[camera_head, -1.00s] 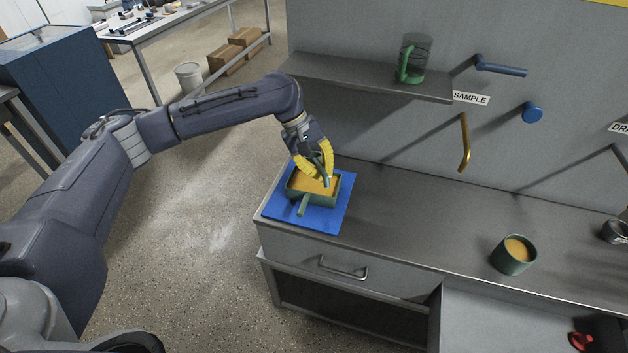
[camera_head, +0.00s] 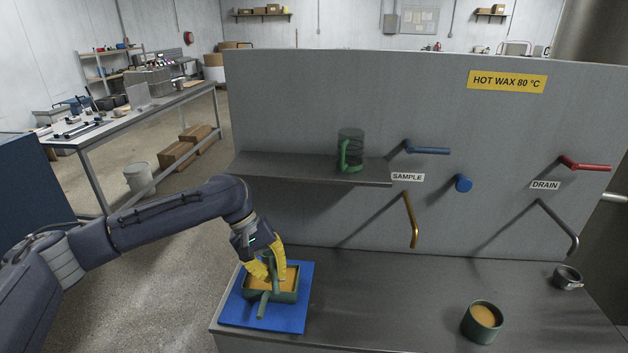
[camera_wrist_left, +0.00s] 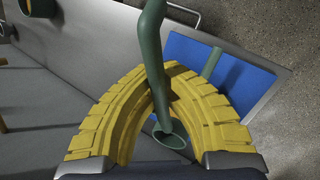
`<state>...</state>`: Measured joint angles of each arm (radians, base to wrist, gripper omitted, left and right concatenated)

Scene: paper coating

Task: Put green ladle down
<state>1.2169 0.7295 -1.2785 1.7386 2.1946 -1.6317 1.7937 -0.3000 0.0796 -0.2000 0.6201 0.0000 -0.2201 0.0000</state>
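My left gripper (camera_head: 268,268) has yellow ribbed fingers and is over the green pan (camera_head: 262,310) of orange liquid, which rests on a blue mat (camera_head: 302,272). In the left wrist view the fingers close around the green ladle's rod (camera_wrist_left: 152,60). One end of the rod has a small oval piece near the palm; the other runs out of frame. In the head view only a bit of the ladle (camera_head: 276,262) shows between the fingers. Whether its far end touches the pan is hidden. The right gripper is not in view.
A green cup (camera_head: 482,322) of orange liquid stands on the counter (camera_head: 390,300) at right, with a small metal cup (camera_head: 567,278) beyond. A brass spout (camera_head: 411,220) sticks out below. The middle counter is clear.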

